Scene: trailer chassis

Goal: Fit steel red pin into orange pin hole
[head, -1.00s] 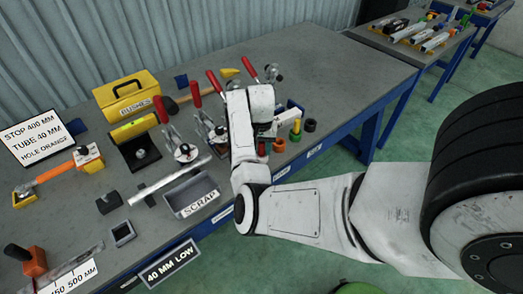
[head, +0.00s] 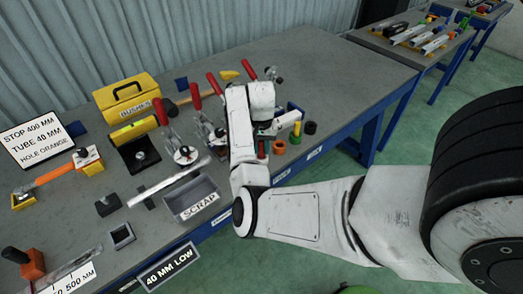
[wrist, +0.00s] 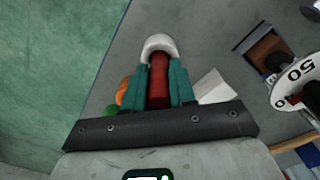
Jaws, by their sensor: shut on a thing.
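My gripper (wrist: 158,85) has teal fingers shut on the red pin (wrist: 159,78) in the wrist view. A pale, rounded steel-looking end (wrist: 157,43) shows beyond the red part, past the fingertips. In the head view my wrist is over the right part of the bench, near the clamps, and hides most of the gripper. The sign (head: 38,138) at the left reads "HOLE ORANGE". I cannot make out the orange pin hole for certain in either view.
Red-handled clamps (head: 184,154) are to the left. A grey scrap bin (head: 192,200) stands at the front edge. The bench (head: 345,75) is clear at the back right.

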